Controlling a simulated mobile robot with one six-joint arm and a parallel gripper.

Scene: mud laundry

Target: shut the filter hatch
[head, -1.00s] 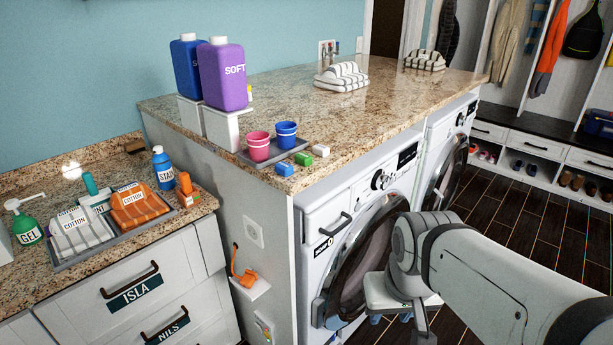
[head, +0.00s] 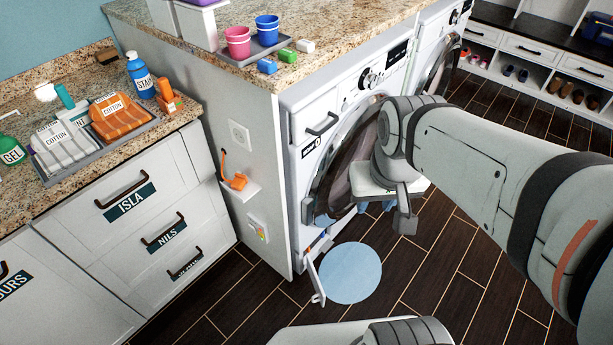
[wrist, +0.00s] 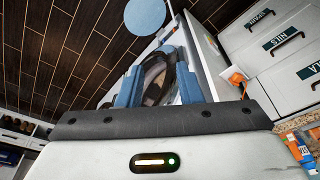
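The filter hatch (head: 314,277) is a small pale flap low on the front of the near washer (head: 312,150). It stands open, swung out from the washer's bottom left corner close to the floor. My gripper (head: 376,207) is in front of the washer's round door, above and to the right of the hatch and apart from it. Its blue fingertips are partly hidden behind my wrist in the head view. In the wrist view my gripper (wrist: 160,82) is open, with a gap between its blue fingers and nothing held.
A round light-blue mat (head: 350,273) lies on the dark floor just right of the hatch. A white side panel (head: 235,140) and a drawer cabinet (head: 130,215) stand to the left. An orange item (head: 236,181) sits on a small wall shelf. The floor at right is clear.

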